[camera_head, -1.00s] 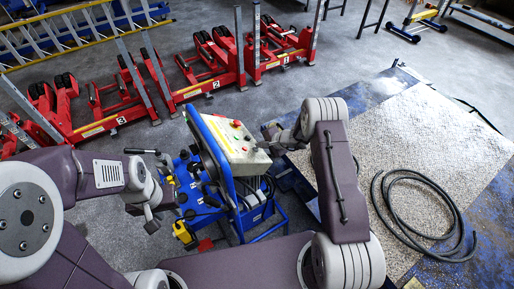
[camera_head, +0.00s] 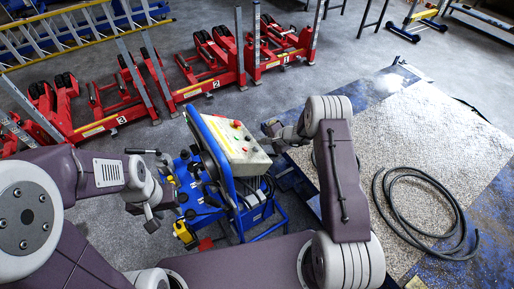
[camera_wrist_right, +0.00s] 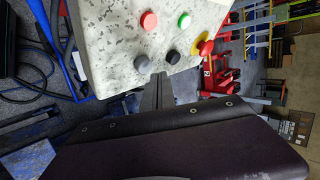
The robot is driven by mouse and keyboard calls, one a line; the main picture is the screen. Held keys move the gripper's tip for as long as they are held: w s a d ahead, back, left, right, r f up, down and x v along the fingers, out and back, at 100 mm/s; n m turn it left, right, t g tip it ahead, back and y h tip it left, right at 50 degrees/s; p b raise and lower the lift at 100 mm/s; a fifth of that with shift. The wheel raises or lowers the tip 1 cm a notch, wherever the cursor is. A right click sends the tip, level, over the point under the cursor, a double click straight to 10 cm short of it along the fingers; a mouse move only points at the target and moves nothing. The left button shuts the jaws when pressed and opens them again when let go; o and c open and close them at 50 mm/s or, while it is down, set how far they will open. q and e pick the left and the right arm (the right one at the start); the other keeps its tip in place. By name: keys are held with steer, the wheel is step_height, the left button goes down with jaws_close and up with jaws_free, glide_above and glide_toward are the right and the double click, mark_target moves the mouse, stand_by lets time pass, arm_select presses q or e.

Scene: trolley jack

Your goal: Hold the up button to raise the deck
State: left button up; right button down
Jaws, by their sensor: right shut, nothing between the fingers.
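The control panel (camera_head: 232,142), a speckled light box on a blue trolley (camera_head: 250,212), stands between my arms. In the right wrist view it carries a red button (camera_wrist_right: 149,21), a green button (camera_wrist_right: 184,21), two black buttons (camera_wrist_right: 142,63) (camera_wrist_right: 172,57) and a red mushroom knob on yellow (camera_wrist_right: 203,48). No label is readable, so I cannot tell which is the up button. My right gripper (camera_wrist_right: 158,82) is shut and empty, its tips just below the black buttons; contact is unclear. My left gripper (camera_head: 151,224) hangs left of the trolley; its jaws are unclear.
Red numbered wheel lifts (camera_head: 210,80) stand behind the trolley. A yellow ladder (camera_head: 60,35) lies at the back left. A broad speckled platform with worn blue edges (camera_head: 440,120) lies right, with a coiled dark hose (camera_head: 458,215) on it. Grey floor is open behind.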

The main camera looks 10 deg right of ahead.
steer(key=shift+w+d+r+p, duration=0.25)
steer(key=shift+d+r+p, duration=0.4)
steer(key=shift+r, duration=0.3)
steer(key=shift+w+d+r+p, duration=0.25)
steer(key=shift+d+r+p, duration=0.25)
steer(key=shift+d+r, duration=0.35)
steer(key=shift+a+r, duration=0.1)
stand_by(0.4)
